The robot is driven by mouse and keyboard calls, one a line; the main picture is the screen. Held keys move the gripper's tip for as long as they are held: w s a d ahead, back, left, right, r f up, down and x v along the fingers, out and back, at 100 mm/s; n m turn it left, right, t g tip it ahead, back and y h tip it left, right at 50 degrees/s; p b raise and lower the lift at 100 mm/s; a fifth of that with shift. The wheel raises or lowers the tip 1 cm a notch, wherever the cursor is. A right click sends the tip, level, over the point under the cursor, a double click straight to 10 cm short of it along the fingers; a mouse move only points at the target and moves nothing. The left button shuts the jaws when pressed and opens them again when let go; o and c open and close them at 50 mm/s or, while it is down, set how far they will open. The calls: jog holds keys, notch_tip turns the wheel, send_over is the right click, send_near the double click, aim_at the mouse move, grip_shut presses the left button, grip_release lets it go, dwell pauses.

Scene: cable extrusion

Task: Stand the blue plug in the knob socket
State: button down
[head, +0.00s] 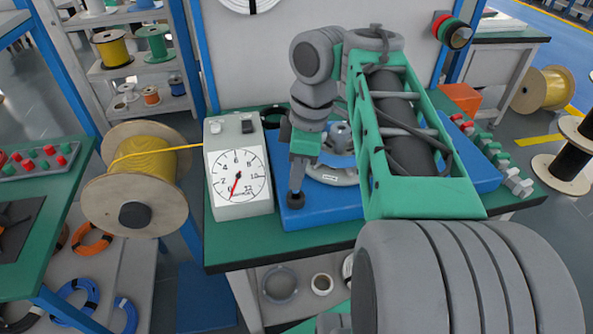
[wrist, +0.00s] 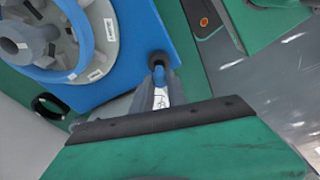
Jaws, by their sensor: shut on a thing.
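My gripper (head: 297,190) points down over the front left part of the blue base. In the wrist view my gripper (wrist: 161,82) has its grey fingers close together. A small bit of the blue plug (wrist: 159,76) shows between the fingertips; the rest is hidden. The knob socket looks to be the round black piece (head: 303,214) on the blue base, straight below the fingertips. It also shows in the wrist view as a dark round piece (wrist: 158,60) just past the fingertips. I cannot tell whether the plug touches it or stands inside it.
The blue base (head: 335,211) lies on a green bench top (head: 232,245). A grey disc with a hub (wrist: 78,70) sits on the base. A dial gauge box (head: 238,177) stands close to the left. Red, green and white pieces (head: 500,168) line the right side.

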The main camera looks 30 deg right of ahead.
jog(key=shift+f+b, duration=1.05)
jog(key=shift+f, duration=0.2)
jog(key=shift+f+b, duration=0.35)
jog(key=shift+f, duration=0.05)
jog(key=c, duration=1.2)
grip_release()
jog(key=shift+c, duration=0.2)
jog(key=shift+r, duration=0.1)
notch_tip(320, 180, up, 8)
jog(key=p, duration=0.8)
